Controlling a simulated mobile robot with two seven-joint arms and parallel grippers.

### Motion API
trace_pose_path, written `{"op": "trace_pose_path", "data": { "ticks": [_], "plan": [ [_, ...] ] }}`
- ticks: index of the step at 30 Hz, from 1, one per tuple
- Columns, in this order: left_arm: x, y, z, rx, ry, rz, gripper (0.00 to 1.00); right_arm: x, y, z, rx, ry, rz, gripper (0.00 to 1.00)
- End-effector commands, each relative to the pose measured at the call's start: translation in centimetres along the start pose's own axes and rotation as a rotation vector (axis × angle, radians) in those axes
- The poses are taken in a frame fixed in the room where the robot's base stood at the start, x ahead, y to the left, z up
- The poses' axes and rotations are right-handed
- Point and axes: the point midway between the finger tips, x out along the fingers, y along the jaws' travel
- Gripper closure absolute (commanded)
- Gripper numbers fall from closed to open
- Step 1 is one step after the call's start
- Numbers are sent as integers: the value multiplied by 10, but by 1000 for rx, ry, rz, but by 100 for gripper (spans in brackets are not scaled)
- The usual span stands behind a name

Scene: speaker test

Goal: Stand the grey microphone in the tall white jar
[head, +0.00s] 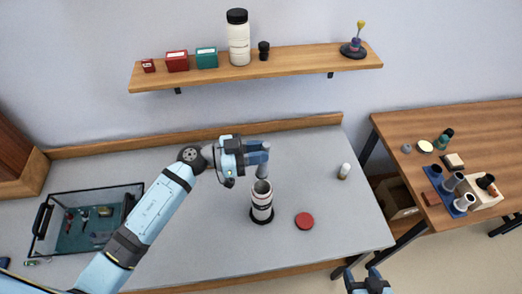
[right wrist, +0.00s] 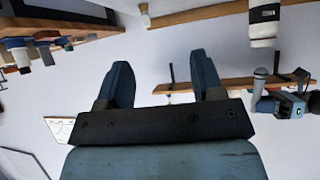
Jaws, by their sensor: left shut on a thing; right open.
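The tall white jar (head: 262,212) stands open and upright on the grey table, with dark bands and a dark base. It also shows upside down in the right wrist view (right wrist: 262,28). My left gripper (head: 257,153) is shut on the grey microphone (head: 263,172) and holds it over the jar's mouth. The microphone hangs roughly upright. In the right wrist view the microphone (right wrist: 260,75) appears apart from the jar, with a gap between them. My right gripper (head: 366,277) is open and empty at the table's front right; its spread fingers show in its wrist view (right wrist: 163,82).
A red disc (head: 304,221) lies right of the jar, and a small white bottle (head: 343,171) stands farther right. A dark-rimmed tray (head: 128,197) is at left. A shelf (head: 290,67) with several items hangs behind. A wooden table (head: 479,130) stands right.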

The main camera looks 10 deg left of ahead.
Motion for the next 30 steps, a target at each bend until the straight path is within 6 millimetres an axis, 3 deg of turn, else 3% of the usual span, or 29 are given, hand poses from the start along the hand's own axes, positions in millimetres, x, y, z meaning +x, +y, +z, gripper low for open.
{"op": "trace_pose_path", "data": {
  "ticks": [3,19,30],
  "plan": [
    [0,0,13,0,1,0,100,7,0,10,-12,3,-6,39],
    [1,1,43,0,1,0,100,29,-4,39,-15,3,-21,39],
    [1,1,66,0,-1,0,100,30,-8,39,-17,6,-30,39]
  ]
}}
